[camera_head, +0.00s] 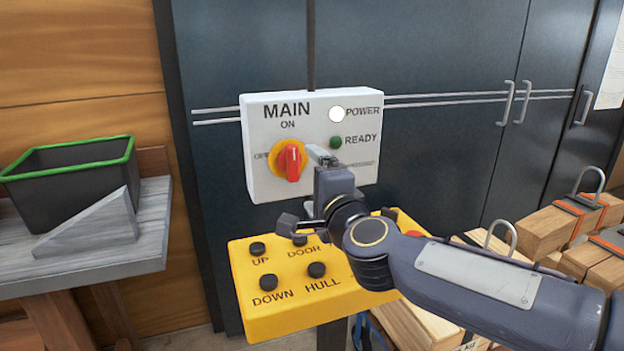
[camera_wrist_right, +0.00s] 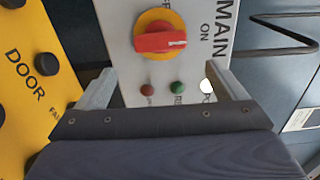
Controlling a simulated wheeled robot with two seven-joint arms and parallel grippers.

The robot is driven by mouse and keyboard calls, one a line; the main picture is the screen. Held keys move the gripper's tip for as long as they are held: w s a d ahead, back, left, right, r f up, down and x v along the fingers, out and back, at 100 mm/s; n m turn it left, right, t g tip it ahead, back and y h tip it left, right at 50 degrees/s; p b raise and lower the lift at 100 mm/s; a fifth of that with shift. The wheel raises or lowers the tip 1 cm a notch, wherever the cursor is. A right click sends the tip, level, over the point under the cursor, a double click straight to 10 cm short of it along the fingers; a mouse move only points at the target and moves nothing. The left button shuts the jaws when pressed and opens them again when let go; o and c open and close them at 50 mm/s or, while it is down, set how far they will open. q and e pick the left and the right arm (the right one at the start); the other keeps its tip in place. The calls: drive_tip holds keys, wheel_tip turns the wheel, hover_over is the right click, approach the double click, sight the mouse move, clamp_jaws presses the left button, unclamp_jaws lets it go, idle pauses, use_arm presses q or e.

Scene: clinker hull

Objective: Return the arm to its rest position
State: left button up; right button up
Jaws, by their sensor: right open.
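My right arm comes in from the right, and its right gripper (camera_head: 305,188) is open and empty in front of the white MAIN panel (camera_head: 222,103). In the right wrist view the open fingers (camera_wrist_right: 163,85) are spread wide with nothing between them. The red rotary switch (camera_head: 292,162) on its yellow disc stands upright, pointing to ON. It also shows in the right wrist view (camera_wrist_right: 160,42), apart from the fingers. The POWER lamp (camera_head: 337,114) is white and the READY lamp (camera_head: 336,142) is green. My left gripper is not in view.
A yellow button box (camera_head: 285,310) with UP, DOWN, DOOR and HULL buttons sits just below the gripper, partly hidden by my arm. A black bin (camera_head: 70,185) and grey wedge (camera_head: 90,232) stand on a bench at left. Wooden blocks with clamps (camera_head: 545,232) lie at right.

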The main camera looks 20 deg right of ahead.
drive_tip(key=s+d+f+n+g+y+p, duration=0.1)
drive_tip(key=s+f+n+g+p, duration=0.3)
drive_tip(key=s, duration=1)
drive_tip(key=s+d+f+n+g+y+p, duration=0.1)
drive_tip(key=s+f+n+g+p, duration=0.3)
drive_tip(key=s+f+n+g, duration=0.4)
drive_tip(key=s+f+n+y, duration=0.1)
drive_tip(key=s+f+n, duration=0.3)
drive_tip(key=s+f, duration=0.1)
drive_tip(key=shift+s+f, duration=0.25)
drive_tip(key=shift+s, duration=0.15)
drive_tip(key=shift+d, duration=0.1)
drive_tip(key=shift+c, duration=0.4)
